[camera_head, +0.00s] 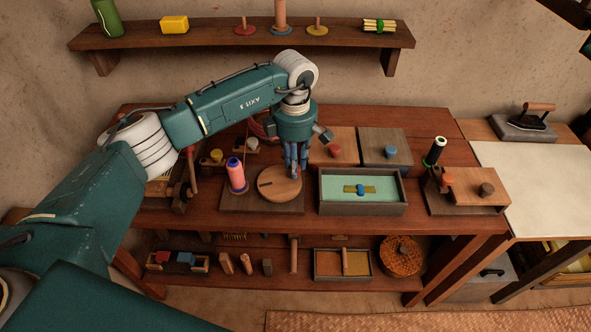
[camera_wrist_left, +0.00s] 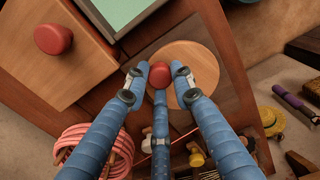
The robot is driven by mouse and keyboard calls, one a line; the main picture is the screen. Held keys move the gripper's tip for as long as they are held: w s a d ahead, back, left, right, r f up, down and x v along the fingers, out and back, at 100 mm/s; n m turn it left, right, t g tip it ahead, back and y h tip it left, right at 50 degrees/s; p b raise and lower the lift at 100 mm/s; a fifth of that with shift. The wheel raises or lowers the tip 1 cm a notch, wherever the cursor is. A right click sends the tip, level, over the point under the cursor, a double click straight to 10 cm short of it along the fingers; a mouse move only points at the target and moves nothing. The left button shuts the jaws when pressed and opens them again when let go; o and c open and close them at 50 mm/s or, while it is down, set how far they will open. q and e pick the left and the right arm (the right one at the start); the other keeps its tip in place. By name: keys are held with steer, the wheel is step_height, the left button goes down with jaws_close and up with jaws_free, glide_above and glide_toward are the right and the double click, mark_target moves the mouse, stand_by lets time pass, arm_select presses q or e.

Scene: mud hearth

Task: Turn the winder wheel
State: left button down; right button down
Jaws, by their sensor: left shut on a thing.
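The winder wheel (camera_head: 281,187) is a round light-wood disc with a dark slot, lying flat on a dark wooden base on the table. A pink spool (camera_head: 236,175) stands upright on the same base, left of the wheel. In the left wrist view the wheel (camera_wrist_left: 190,60) lies just beyond my fingertips. My left gripper (camera_head: 295,173) reaches down from above at the wheel's back right edge. Its blue fingers are shut on the wheel's red knob (camera_wrist_left: 160,75). The fingers hide most of the knob in the head view.
A green-lined tray (camera_head: 333,205) stands close right of the wheel. Wooden boxes with red (camera_head: 335,150) and blue (camera_head: 390,152) knobs sit behind. A coiled pink cord (camera_wrist_left: 95,150) shows in the wrist view.

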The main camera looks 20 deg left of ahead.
mark_target(280, 169)
arm_select(q)
steer(key=n+b, duration=0.1)
steer(key=n, duration=0.1)
steer(key=w+a+n+b, duration=0.1)
steer(key=shift+w+n, duration=0.1)
steer(key=shift+n, duration=0.3)
steer(key=n, duration=0.1)
steer(key=a+n+b, duration=0.1)
steer(key=n, duration=0.1)
steer(key=shift+w+a+n, duration=0.15)
steer(key=shift+w+n, duration=0.15)
steer(key=n, duration=0.1)
steer(key=a+n, duration=0.1)
steer(key=n, duration=0.1)
steer(key=shift+w+a+r+b, duration=0.1)
steer(key=shift+w+a+b, duration=0.1)
steer(key=shift+b, duration=0.15)
steer(key=shift+s+a+n, duration=0.1)
steer(key=shift+a+n, duration=0.2)
steer(key=shift+n, duration=0.65)
steer(key=shift+s+a+n, duration=0.1)
steer(key=shift+a+n, duration=0.2)
steer(key=shift+n, duration=0.65)
steer(key=c, duration=1.5)
jaws_free()
steer(key=shift+o, duration=0.2)
steer(key=shift+r, duration=0.2)
step_height(280, 169, up, 12)
steer(key=shift+f, duration=0.2)
